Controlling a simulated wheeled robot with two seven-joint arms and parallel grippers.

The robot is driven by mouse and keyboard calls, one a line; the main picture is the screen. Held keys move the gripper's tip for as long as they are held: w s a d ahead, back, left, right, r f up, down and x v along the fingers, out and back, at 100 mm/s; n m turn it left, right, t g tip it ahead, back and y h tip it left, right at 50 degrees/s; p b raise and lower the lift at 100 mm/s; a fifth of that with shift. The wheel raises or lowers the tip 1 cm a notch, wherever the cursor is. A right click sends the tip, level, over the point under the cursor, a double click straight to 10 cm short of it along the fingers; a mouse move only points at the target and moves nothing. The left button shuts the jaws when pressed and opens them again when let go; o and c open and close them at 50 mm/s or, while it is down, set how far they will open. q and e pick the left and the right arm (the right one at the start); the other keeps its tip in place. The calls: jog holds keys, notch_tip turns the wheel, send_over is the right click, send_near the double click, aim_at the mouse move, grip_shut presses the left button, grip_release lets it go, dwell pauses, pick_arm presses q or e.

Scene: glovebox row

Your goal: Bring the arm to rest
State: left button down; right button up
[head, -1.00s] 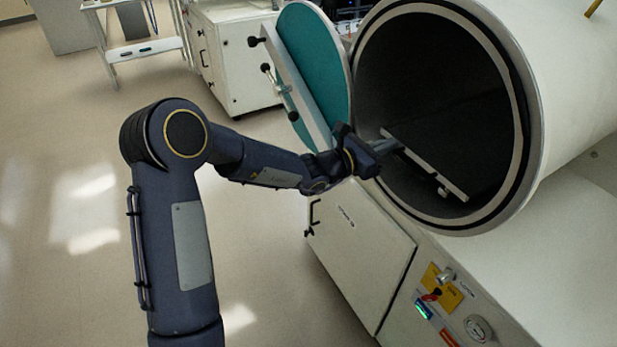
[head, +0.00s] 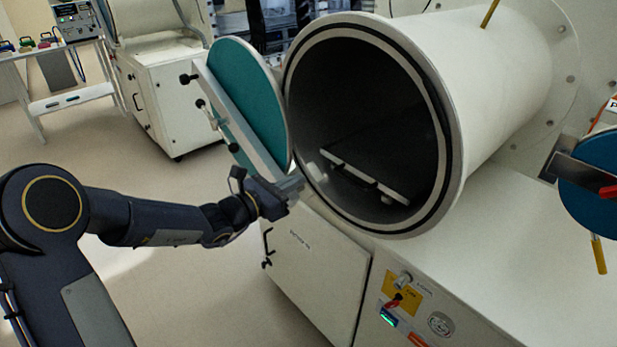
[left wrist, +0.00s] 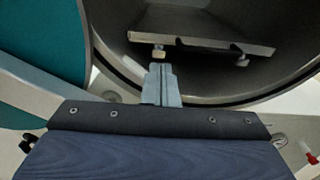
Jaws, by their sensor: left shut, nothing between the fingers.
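My left arm comes in from the left in the head view. Its gripper (head: 291,187) is shut and empty, just outside the lower left rim of the round chamber opening. In the left wrist view the closed fingers (left wrist: 161,84) point toward the chamber mouth. The chamber (head: 455,178) is a large pale cylinder with a dark inside. A tray (head: 364,175) lies inside it, and it also shows in the left wrist view (left wrist: 205,45). The teal round door (head: 252,95) stands open just left of the opening, close behind my gripper. My right gripper is not in view.
A white cabinet (head: 318,268) with a control panel (head: 405,295) stands below the chamber. A blue round part (head: 592,190) with a red handle is at the right edge. A white bench (head: 62,99) stands back left. The floor (head: 190,285) beside my arm is clear.

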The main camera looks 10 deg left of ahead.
pick_arm(q)
jog(key=s+d+r+m+g+h+p, duration=0.1)
jog(key=s+d+r+m+g, duration=0.2)
jog(key=s+m, duration=0.55)
jog(key=s+r+m+g, duration=0.2)
jog(key=s+m+g, duration=0.3)
jog(key=s, duration=0.7)
jog(key=s+a+f+m+y+p, duration=0.1)
jog(key=s+a+f+m+y, duration=0.2)
jog(key=s+m, duration=0.3)
jog(key=s+a+f+m+y, duration=0.3)
jog(key=s+a+m+y, duration=0.2)
jog(key=s+a+m, duration=0.1)
jog(key=s+m, duration=0.1)
jog(key=s, duration=0.1)
jog(key=shift+s+g+p, duration=0.3)
jog(key=shift+p, duration=0.1)
jog(key=shift+f, duration=0.1)
